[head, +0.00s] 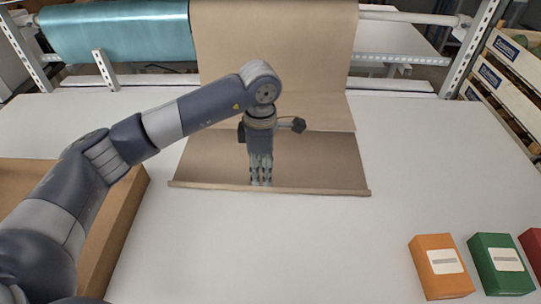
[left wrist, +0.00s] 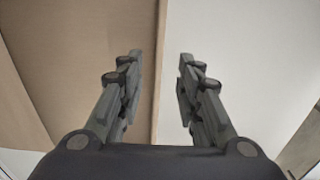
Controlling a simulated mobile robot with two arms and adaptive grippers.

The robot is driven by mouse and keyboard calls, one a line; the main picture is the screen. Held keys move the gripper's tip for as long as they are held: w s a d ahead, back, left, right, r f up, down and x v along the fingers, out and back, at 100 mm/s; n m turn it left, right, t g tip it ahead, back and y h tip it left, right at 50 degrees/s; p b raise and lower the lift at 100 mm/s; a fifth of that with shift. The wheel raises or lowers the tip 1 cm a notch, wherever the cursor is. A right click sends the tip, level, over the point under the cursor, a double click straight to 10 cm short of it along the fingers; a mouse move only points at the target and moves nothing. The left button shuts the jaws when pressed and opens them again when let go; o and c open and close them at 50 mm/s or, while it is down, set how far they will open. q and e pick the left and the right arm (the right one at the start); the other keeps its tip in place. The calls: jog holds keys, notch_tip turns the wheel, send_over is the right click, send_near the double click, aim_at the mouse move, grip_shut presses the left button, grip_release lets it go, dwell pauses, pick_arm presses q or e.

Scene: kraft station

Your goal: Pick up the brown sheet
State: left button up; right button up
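The brown sheet (head: 320,165) hangs down at the back of the table and runs forward over the white top. Its front edge makes a narrow raised lip. My left gripper (head: 260,184) points down at the middle of this front edge. In the left wrist view, my left gripper (left wrist: 158,72) is open. The edge of the brown sheet (left wrist: 80,70) runs between its fingers, with brown on the left and the white table on the right. I cannot tell whether the fingers touch the sheet. My right gripper is not in view.
An open cardboard box (head: 128,215) stands at the left, under my left arm. Orange (head: 432,283), green (head: 490,282) and red (head: 535,245) boxes are at the front right. A teal roll (head: 115,30) is on the back rack. The table's front middle is clear.

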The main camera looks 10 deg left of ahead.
aim_at(262, 187)
pick_arm(q)
jog(key=shift+f, duration=0.6)
notch_tip(262, 187, down, 4)
jog(key=p, duration=0.3)
jog(key=shift+a+f, duration=0.1)
jog(key=shift+a, duration=0.05)
jog(key=shift+f, duration=0.4)
jog(key=shift+c, duration=0.6)
grip_shut()
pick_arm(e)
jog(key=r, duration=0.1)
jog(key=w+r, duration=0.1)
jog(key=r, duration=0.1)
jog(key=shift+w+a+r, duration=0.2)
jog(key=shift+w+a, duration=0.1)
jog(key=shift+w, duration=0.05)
